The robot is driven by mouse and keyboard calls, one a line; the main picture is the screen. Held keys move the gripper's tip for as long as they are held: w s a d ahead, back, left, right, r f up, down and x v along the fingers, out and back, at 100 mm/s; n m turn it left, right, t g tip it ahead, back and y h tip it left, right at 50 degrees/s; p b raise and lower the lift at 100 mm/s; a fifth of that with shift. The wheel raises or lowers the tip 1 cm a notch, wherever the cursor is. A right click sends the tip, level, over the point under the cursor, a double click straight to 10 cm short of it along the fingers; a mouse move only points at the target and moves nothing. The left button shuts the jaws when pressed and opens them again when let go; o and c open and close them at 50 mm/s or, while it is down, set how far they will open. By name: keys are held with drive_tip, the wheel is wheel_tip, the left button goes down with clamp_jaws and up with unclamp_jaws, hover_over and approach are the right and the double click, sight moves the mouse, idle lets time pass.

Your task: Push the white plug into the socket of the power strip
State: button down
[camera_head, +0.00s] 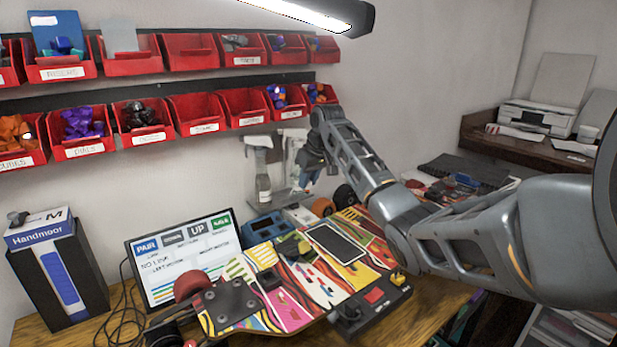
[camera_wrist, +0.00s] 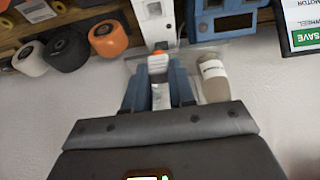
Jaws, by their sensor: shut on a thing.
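The white plug (camera_wrist: 158,66), with an orange part on it, shows between my blue fingertips in the wrist view. My gripper (camera_wrist: 158,80) is shut on it; in the head view my gripper (camera_head: 316,176) points down above the back of the bench. The white power strip (camera_wrist: 154,22) lies just beyond the fingertips in the wrist view, and in the head view it (camera_head: 299,214) lies below my gripper. The plug appears apart from the strip. Its prongs are hidden, and the plug is too small to make out in the head view.
A spray bottle (camera_head: 262,177) stands at the wall left of my gripper. A blue device (camera_head: 263,228) lies beside the strip, and orange wheels (camera_head: 322,207) lie on its other side. A painted skateboard deck (camera_head: 295,292) fills the bench in front. Red bins (camera_head: 194,113) hang above.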

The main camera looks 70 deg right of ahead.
drive_tip(key=shift+f+b, duration=1.1)
drive_tip(key=shift+f, duration=2.4)
drive_tip(key=shift+f+p, duration=0.4)
drive_tip(key=shift+f, duration=1.35)
idle(1.7)
drive_tip(key=c, duration=0.6)
unclamp_jaws()
